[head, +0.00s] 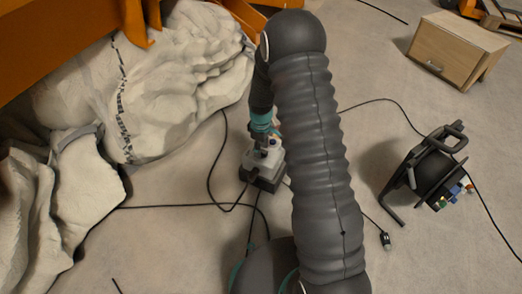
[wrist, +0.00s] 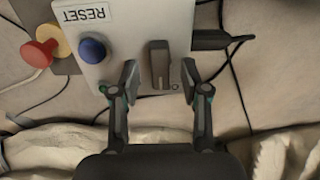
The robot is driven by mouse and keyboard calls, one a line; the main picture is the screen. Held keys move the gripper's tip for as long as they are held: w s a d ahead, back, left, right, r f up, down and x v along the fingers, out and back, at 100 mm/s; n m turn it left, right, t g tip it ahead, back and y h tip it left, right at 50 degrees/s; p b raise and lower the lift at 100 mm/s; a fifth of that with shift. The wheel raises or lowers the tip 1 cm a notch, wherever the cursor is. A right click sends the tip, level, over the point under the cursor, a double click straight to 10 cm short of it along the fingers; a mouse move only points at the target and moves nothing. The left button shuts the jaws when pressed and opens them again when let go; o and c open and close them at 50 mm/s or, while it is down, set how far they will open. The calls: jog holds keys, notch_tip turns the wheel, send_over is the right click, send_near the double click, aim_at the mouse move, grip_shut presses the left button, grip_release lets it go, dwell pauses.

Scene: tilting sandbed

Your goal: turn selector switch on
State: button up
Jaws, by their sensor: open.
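The selector switch (wrist: 160,64) is a dark grey knob on a light grey control box (wrist: 125,35). It shows upright in the wrist view, near the middle. My gripper (wrist: 160,80) is open, with one finger on each side of the knob and a visible gap on both sides. The box also carries a blue button (wrist: 92,50), a red mushroom button (wrist: 40,53) on a yellow base and a RESET label. In the head view the box (head: 265,165) stands on the floor, partly hidden by my gripper and arm.
Black cables (head: 175,206) run over the floor around the box. Pale rock-like sand forms (head: 180,80) lie to the left under an orange frame (head: 60,40). A cable reel (head: 430,170) and a wooden cabinet (head: 455,50) stand to the right. A dark plug (wrist: 210,40) enters the box's side.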

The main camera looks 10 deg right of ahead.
jog(key=shift+f, duration=0.55)
grip_shut()
jog(key=shift+m, duration=0.3)
jog(key=m, duration=0.5)
jog(key=shift+m+b, duration=0.3)
jog(key=shift+b, duration=0.05)
jog(key=m, duration=0.5)
jog(key=shift+m, duration=0.3)
